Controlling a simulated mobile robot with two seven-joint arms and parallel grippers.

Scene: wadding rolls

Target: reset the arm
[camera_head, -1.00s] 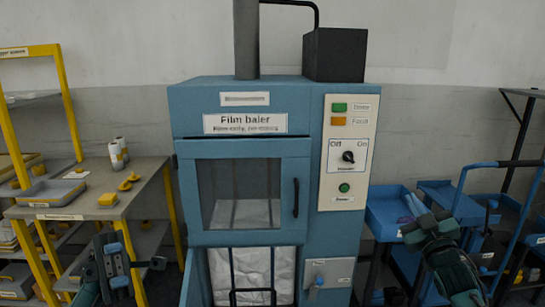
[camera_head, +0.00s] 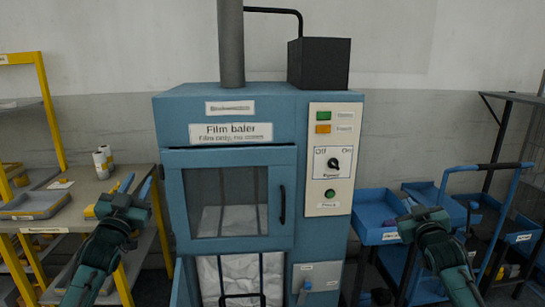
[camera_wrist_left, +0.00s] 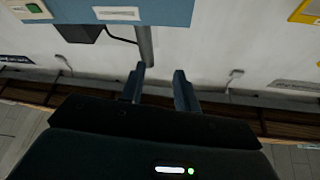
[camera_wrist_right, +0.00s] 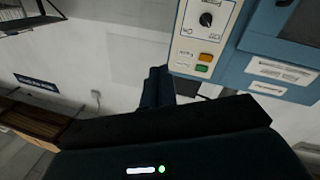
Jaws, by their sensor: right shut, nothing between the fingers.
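My left gripper (camera_head: 137,184) is raised in front of the yellow-framed bench in the head view. In the left wrist view its two fingers (camera_wrist_left: 160,88) stand apart with nothing between them. My right gripper (camera_head: 411,208) is in front of the blue trolley in the head view. In the right wrist view its fingers (camera_wrist_right: 158,86) are together and empty. The blue film baler (camera_head: 172,110) stands between my two arms, and neither gripper touches it. Its windowed door (camera_head: 228,243) is shut.
The bench (camera_head: 85,186) at the left carries white rolls (camera_head: 101,163) and a grey tray (camera_head: 36,205). A blue trolley (camera_head: 374,236) with bins stands at the right. The baler's control panel (camera_head: 328,190) has a rotary switch (camera_head: 334,163).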

